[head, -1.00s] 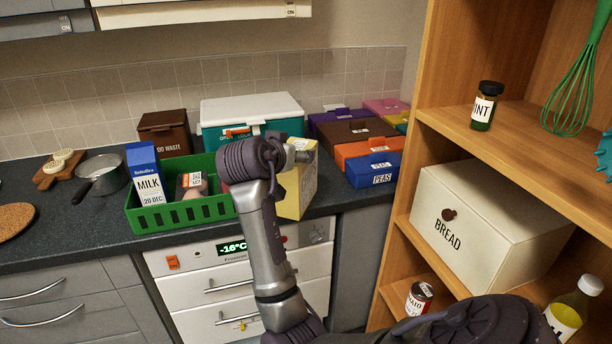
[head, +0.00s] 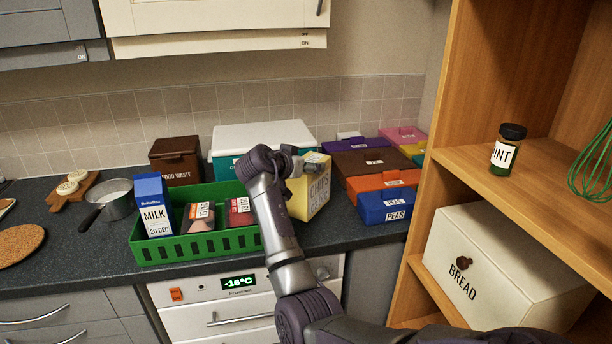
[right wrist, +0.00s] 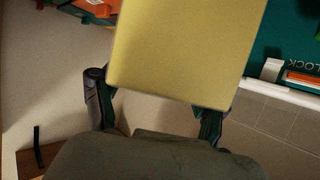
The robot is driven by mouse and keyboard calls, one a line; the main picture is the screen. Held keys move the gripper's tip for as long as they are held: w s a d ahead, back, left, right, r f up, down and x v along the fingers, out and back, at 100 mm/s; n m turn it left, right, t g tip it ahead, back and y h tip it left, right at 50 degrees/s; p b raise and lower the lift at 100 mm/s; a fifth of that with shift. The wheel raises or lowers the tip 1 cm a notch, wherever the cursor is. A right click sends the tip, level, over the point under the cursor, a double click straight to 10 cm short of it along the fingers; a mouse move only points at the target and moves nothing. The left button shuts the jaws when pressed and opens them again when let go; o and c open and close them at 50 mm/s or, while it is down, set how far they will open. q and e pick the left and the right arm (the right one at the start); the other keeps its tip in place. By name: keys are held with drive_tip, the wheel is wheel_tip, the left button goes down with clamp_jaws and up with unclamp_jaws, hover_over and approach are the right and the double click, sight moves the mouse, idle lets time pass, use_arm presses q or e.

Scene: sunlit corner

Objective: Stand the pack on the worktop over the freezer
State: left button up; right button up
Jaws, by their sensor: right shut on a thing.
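The pale yellow pack (head: 312,192) with dark print on one side is in my right gripper (head: 303,164), over the worktop (head: 345,238) above the freezer (head: 230,318). It looks slightly tilted; whether its base touches the worktop I cannot tell. In the right wrist view the pack (right wrist: 185,50) fills the upper middle, with the fingers of my right gripper (right wrist: 155,112) on either side of it. My right forearm hides part of the green basket and the worktop. My left gripper is not in view.
A green basket (head: 190,246) with a milk carton (head: 154,205) stands left of the pack. A teal box with a white lid (head: 262,135) is behind it. Blue (head: 385,206) and orange boxes are to the right. A wooden shelf unit (head: 420,262) rises at the right.

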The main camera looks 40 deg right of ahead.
drive_tip(key=shift+w, duration=0.1)
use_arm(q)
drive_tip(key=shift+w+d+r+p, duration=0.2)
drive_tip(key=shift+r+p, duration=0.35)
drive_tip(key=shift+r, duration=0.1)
use_arm(e)
wheel_tip(320, 180, down, 4)
drive_tip(key=shift+r, duration=0.1)
drive_tip(key=shift+f, duration=0.2)
drive_tip(key=o, duration=1.8)
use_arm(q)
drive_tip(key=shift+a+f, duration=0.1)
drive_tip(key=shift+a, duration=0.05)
